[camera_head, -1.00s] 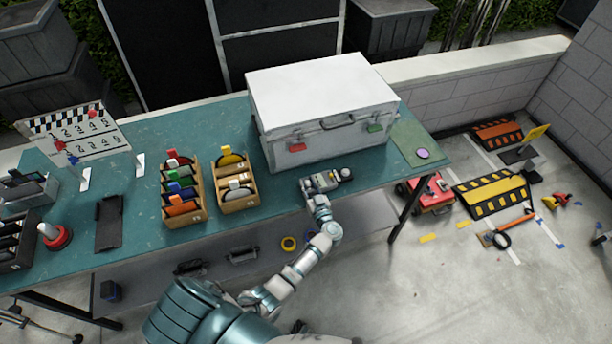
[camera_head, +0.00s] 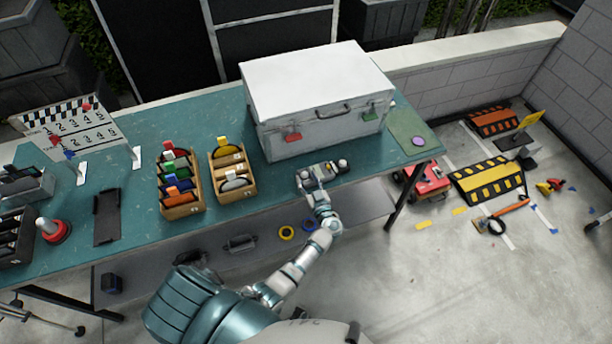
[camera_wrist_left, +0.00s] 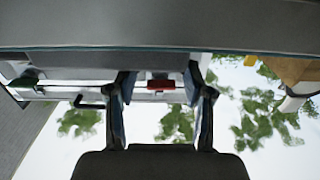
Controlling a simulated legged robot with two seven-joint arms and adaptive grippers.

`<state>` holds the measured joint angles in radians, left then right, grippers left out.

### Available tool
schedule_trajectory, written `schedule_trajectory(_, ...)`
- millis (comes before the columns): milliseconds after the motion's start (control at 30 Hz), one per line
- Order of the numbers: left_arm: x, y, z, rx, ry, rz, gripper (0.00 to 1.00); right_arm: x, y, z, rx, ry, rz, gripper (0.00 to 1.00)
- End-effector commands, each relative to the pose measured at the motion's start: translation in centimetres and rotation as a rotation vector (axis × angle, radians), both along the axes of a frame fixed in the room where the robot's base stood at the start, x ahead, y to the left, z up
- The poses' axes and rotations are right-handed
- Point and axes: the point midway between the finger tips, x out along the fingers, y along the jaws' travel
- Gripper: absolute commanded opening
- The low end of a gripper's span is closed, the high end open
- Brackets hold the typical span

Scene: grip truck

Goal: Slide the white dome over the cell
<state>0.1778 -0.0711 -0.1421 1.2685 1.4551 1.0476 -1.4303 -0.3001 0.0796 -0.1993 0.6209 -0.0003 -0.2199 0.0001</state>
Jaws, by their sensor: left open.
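My left gripper (camera_head: 324,171) is over the table's front edge, just in front of the large case. It is open; in the left wrist view its two fingers (camera_wrist_left: 160,84) stand apart with the case's red latch showing behind the gap. I see nothing held between them. A white half-round piece (camera_head: 237,184) sits in the right wooden rack (camera_head: 246,196), left of the gripper and apart from it. A red base with a white rounded top (camera_head: 48,227) stands at the far left. I cannot tell which is the dome, and cannot pick out the cell. My right gripper is not in view.
The teal table (camera_head: 140,238) carries the white-topped case (camera_head: 315,82), a second rack with coloured pieces (camera_head: 182,208), a black tray (camera_head: 107,217) and a numbered board (camera_head: 85,130). A lower shelf (camera_head: 365,212) holds tape rolls. Bare tabletop lies around the racks.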

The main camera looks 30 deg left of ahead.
Motion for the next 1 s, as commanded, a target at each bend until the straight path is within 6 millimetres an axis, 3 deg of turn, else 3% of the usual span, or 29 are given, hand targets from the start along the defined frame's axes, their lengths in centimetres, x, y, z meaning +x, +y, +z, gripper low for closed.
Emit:
schedule_trajectory(200,-3.2,-4.0,-0.2,-0.005,0.002,-0.001,0.52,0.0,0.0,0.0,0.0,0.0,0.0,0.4)
schedule_trajectory(433,-5.7,-7.1,-0.2,-0.002,0.003,-0.001,0.52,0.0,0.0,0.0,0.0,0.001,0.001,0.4)
schedule_trajectory(833,-6.3,-7.9,-0.1,0.0,0.001,0.0,0.52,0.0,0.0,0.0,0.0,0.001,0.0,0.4)
schedule_trajectory(867,-6.3,-7.9,-0.1,0.0,0.001,0.0,0.57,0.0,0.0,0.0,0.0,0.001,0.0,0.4)
schedule_trajectory(933,-6.0,-7.7,0.6,0.024,-0.01,-0.001,0.57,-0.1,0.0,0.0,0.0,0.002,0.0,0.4)
schedule_trajectory(1000,-5.3,-7.4,3.0,0.105,-0.045,-0.003,0.57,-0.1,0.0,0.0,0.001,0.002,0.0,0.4)
